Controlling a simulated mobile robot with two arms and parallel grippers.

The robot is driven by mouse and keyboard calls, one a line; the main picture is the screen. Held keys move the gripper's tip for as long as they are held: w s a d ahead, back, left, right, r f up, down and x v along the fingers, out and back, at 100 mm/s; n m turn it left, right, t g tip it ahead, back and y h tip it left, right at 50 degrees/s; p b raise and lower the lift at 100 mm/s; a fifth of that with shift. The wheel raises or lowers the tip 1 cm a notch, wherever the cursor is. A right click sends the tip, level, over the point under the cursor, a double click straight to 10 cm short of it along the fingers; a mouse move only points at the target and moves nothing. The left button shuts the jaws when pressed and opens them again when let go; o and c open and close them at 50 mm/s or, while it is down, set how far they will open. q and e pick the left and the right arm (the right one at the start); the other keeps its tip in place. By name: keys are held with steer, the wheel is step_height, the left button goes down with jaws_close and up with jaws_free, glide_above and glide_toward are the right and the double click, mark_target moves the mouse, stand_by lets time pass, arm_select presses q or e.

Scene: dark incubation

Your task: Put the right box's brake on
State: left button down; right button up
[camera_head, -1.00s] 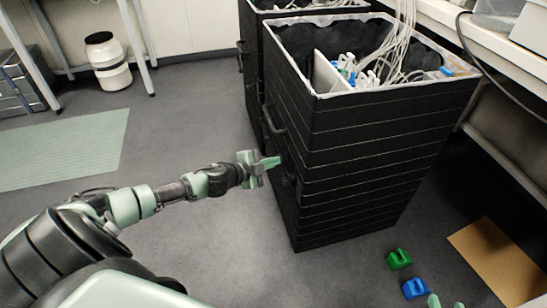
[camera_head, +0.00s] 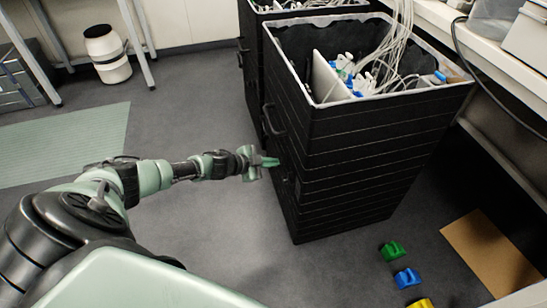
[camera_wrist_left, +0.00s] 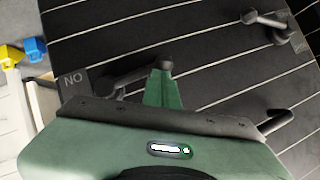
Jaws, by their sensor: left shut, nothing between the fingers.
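The right box (camera_head: 350,170) is the nearer tall black ribbed box, open at the top. Its left side faces my left gripper (camera_head: 272,162), which is shut and empty, with its green tips at that side, below a handle (camera_head: 273,122). In the left wrist view the shut green fingers (camera_wrist_left: 163,88) point at the ribbed black side. A dark lever (camera_wrist_left: 130,78) lies just left of the tips, beside a plate (camera_wrist_left: 73,82) whose letters read "NO" in this picture. I cannot tell whether the tips touch the lever. My right gripper is out of view.
Another black box (camera_head: 250,75) stands close behind. White cables and blue-tipped parts fill the right box. Green (camera_head: 392,251), blue (camera_head: 406,278) and yellow (camera_head: 420,303) blocks lie on the floor at right, near a brown mat (camera_head: 490,255).

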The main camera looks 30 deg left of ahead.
arm_select(q)
steer(key=shift+w+a+f+n+g+h, duration=0.1)
steer(key=shift+f+n+g+h, duration=0.15)
steer(key=shift+f, duration=0.5)
steer(key=shift+w+a+f+n+g+h, duration=0.15)
steer(key=shift+f+n+g, duration=0.15)
steer(key=shift+f, duration=0.45)
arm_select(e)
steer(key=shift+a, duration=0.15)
arm_select(q)
steer(key=shift+s+d, duration=0.1)
steer(key=shift+s, duration=0.05)
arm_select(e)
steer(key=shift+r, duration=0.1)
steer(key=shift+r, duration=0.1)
